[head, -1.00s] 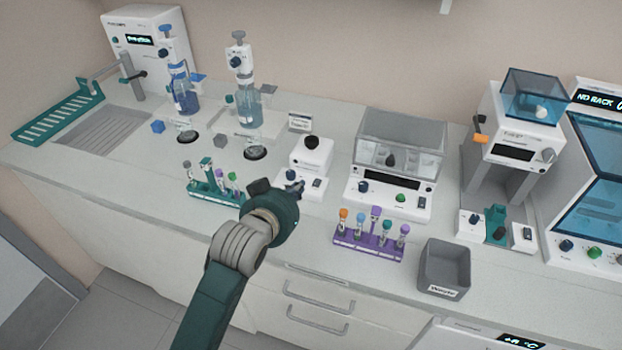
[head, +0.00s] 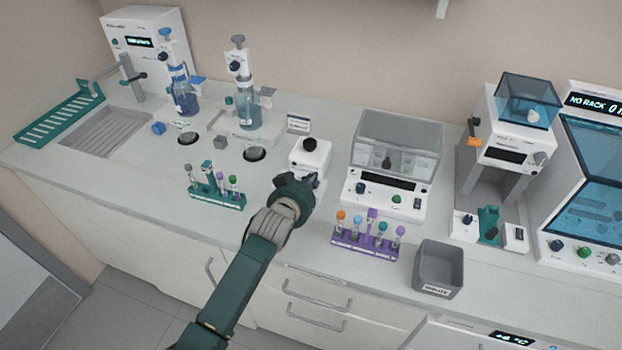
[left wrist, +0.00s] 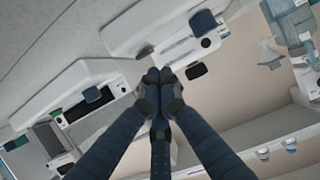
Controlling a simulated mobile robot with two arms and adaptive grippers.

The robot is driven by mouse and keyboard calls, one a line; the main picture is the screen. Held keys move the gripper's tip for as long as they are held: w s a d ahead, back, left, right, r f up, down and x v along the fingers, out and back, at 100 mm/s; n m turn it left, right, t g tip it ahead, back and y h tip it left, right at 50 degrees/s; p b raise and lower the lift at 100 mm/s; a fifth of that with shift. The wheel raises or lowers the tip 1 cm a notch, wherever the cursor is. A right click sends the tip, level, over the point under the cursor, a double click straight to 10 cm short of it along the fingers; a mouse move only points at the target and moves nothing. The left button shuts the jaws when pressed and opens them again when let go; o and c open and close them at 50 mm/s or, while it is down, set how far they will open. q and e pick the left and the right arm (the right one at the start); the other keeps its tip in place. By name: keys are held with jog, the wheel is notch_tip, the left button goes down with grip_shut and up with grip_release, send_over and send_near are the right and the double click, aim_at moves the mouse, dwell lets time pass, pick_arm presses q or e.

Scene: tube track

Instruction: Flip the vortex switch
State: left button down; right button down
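The vortex mixer (head: 308,156) is a small white box with a black cup on top, standing mid-counter. My left gripper (head: 300,183) is right at its front and hides most of the front face, including the switch. In the left wrist view, the left gripper's dark fingers (left wrist: 159,78) are drawn together at the tips with nothing seen between them. A white housing (left wrist: 130,33) with a dark blue knob (left wrist: 203,22) and a light switch plate lies just beyond the tips. I cannot tell whether they touch. My right gripper is not in view.
A teal tube rack (head: 228,204) stands left of my left arm. A purple tube rack (head: 352,248) and a grey bin (head: 458,262) stand to the right. A clear-lidded device (head: 352,196) is close to the mixer's right. Bottles with dispensers stand behind left.

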pick_arm(q)
jog(key=shift+s+f, duration=0.1)
jog(key=shift+f, duration=0.2)
jog(key=shift+f, duration=0.1)
